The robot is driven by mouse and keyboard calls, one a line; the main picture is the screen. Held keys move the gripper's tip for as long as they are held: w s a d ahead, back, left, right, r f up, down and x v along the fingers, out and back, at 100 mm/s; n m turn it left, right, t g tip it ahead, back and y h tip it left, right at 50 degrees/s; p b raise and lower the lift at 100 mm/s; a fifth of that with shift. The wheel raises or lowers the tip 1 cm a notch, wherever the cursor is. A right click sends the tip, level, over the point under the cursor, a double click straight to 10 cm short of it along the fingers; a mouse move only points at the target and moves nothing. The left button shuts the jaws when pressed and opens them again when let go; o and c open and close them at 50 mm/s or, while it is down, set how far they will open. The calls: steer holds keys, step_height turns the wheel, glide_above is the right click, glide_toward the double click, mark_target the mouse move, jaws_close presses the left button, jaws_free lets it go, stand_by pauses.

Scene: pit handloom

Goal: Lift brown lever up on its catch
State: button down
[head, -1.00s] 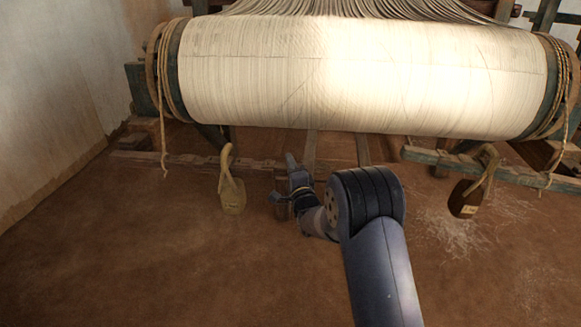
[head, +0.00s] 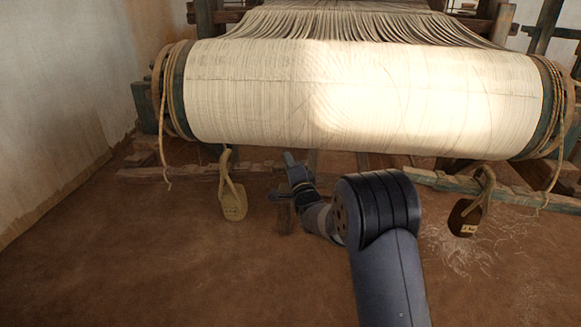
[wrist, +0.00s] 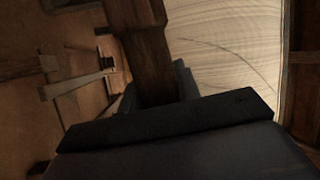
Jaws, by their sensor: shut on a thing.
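The brown lever is a dark wooden bar (wrist: 152,62) in the wrist view, running down from the top edge between my two fingers. My gripper (wrist: 150,100) is shut on it, and the gripper body covers the bar's lower end. In the head view my gripper (head: 284,176) is low in front of the loom, below the big cloth beam. A short brown wooden piece (head: 284,217) shows just under it, partly hidden. The catch cannot be made out in either view.
The cream warp beam (head: 360,95) spans the space above my gripper. A wooden rail (head: 190,171) runs low behind. The front floor is clear.

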steer(key=c, duration=1)
jaws_free()
steer(key=shift+f, duration=0.35)
steer(key=shift+c, duration=0.2)
steer(key=shift+s+d, duration=0.1)
steer(key=shift+s, duration=0.2)
steer(key=p+v, duration=0.1)
steer(key=v, duration=0.9)
steer(key=shift+p, duration=0.4)
steer(key=shift+s+d, duration=0.1)
steer(key=b+x, duration=0.1)
steer(key=x, duration=1)
steer(key=shift+b, duration=0.4)
steer(key=shift+f, duration=0.2)
